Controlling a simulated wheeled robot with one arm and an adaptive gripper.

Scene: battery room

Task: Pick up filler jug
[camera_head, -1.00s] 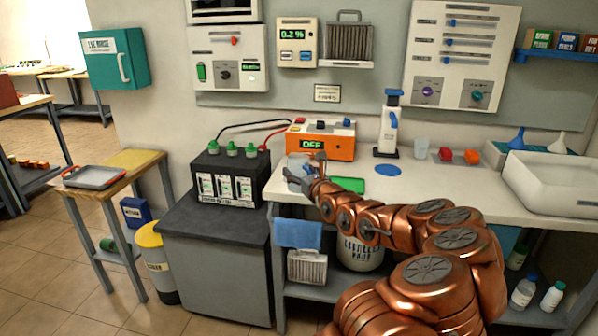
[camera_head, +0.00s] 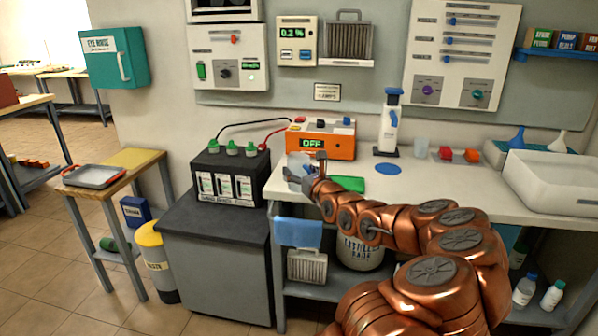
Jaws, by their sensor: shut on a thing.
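The filler jug (camera_head: 295,173), a pale grey-blue vessel, stands at the left end of the white bench, in front of the orange charger. My gripper (camera_head: 309,172) is at the jug's right side, shut on it. The fingers and wrist hide part of the jug, including any handle. The jug looks upright and at bench height; I cannot tell whether its base touches the bench.
The orange charger (camera_head: 330,143) reading OFF stands close behind. A black battery (camera_head: 229,174) sits on a dark cabinet to the left. A green cloth or pad (camera_head: 349,184) and a blue disc (camera_head: 388,169) lie to the right, near a white upright device (camera_head: 388,130).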

